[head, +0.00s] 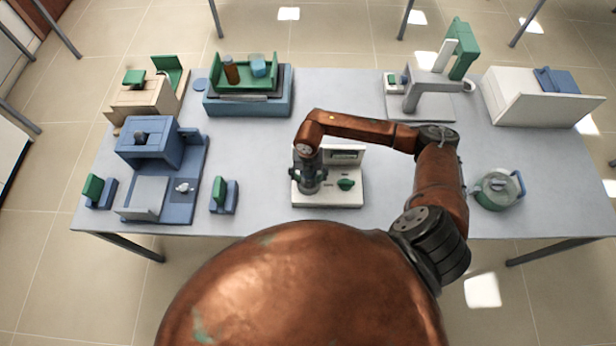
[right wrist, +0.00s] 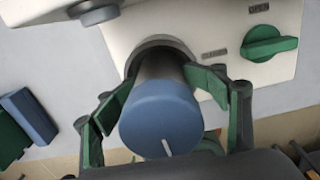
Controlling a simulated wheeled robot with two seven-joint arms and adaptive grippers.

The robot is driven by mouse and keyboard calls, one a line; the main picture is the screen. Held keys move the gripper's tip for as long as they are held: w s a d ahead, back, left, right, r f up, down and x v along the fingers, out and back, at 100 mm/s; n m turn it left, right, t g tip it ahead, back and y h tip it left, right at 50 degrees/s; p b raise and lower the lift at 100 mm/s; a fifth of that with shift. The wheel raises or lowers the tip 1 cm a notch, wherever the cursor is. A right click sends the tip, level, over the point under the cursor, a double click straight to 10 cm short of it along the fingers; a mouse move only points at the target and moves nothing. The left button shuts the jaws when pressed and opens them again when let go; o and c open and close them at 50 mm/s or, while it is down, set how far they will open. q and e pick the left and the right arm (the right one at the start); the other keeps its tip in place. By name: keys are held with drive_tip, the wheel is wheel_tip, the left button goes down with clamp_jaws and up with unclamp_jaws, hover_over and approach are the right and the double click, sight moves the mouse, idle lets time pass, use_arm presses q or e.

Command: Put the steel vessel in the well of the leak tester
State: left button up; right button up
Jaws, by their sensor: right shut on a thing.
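The leak tester (head: 345,201) is a white block with a green knob (head: 346,184) at the middle front of the table. My right gripper (head: 310,186) is over its left part. In the right wrist view, the gripper (right wrist: 163,95) has its green pads on both sides of the steel vessel (right wrist: 160,118), a dark cylinder with a blue top marked by a white line. The vessel's far end lies at the round grey well (right wrist: 160,42) of the tester. How deep it sits is hidden. My left gripper is not in view.
A blue press-like device (head: 150,150) and small blue-green blocks (head: 224,196) stand to the left. A blue tray stand (head: 250,107) and a grey-green stand (head: 430,97) are behind. A kettle-like pot (head: 497,190) is at right. Table beside the tester is clear.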

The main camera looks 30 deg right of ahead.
drive_tip(key=shift+s, duration=0.2)
drive_tip(key=shift+d+r+p, duration=0.1)
drive_tip(key=shift+r+p, duration=0.3)
drive_tip(key=shift+r, duration=0.1)
drive_tip(key=r, duration=0.5)
drive_tip(key=r+b, duration=0.1)
drive_tip(key=r, duration=0.5)
drive_tip(key=shift+w, duration=0.2)
drive_tip(key=shift+r, duration=0.75)
